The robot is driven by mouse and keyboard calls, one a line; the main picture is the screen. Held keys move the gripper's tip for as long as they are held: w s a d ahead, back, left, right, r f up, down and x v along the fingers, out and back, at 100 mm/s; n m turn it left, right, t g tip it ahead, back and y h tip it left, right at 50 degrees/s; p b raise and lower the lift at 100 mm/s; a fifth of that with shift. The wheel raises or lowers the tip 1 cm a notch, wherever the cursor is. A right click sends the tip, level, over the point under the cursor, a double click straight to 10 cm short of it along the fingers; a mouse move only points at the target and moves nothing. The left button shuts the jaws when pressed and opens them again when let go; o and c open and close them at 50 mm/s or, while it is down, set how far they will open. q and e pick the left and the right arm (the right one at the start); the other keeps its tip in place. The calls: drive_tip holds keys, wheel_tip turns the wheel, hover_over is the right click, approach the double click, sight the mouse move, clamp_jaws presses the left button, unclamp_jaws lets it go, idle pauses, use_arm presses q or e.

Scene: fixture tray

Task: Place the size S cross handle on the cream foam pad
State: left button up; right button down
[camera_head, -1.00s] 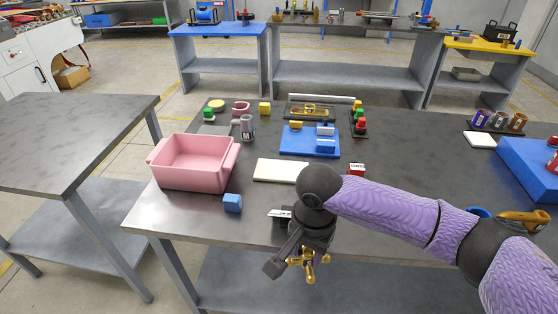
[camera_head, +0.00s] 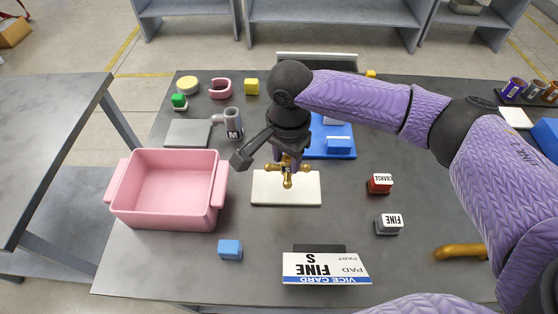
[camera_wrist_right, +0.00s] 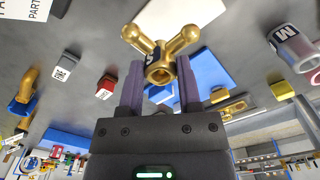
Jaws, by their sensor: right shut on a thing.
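My right gripper (camera_head: 286,158) is shut on a gold cross handle (camera_head: 287,171), which hangs from its jaws. In the right wrist view the handle (camera_wrist_right: 160,50) sits between the two fingers (camera_wrist_right: 158,82), with a dark size mark partly visible. In the head view the handle overlaps the cream foam pad (camera_head: 300,195), which lies flat on the table. In the right wrist view the pad (camera_wrist_right: 190,12) is beyond the handle; contact cannot be told. My left gripper is not in view.
A pink bin (camera_head: 165,222) stands left of the pad, and a grey M fitting (camera_head: 233,125) behind it. A blue block (camera_head: 230,250) and a FINE S card (camera_head: 326,268) are in front. Red (camera_head: 379,184) and grey (camera_head: 388,224) labelled blocks stand right. A blue plate (camera_head: 342,153) lies behind.

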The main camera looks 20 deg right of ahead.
drive_tip(key=f+b, duration=0.1)
drive_tip(key=f, duration=0.2)
drive_tip(key=f+b, duration=0.1)
drive_tip(key=f, duration=0.2)
drive_tip(key=f+b, duration=0.1)
drive_tip(key=f, duration=0.2)
drive_tip(key=shift+s+f, duration=0.3)
drive_tip(key=shift+r, duration=0.1)
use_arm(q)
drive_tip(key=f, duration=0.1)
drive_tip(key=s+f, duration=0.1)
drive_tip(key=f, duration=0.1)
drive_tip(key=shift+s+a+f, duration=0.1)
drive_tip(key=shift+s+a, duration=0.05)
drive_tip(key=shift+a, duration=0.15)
use_arm(e)
drive_tip(key=c, duration=0.6)
unclamp_jaws()
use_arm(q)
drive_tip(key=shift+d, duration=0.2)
use_arm(e)
drive_tip(key=o, duration=0.3)
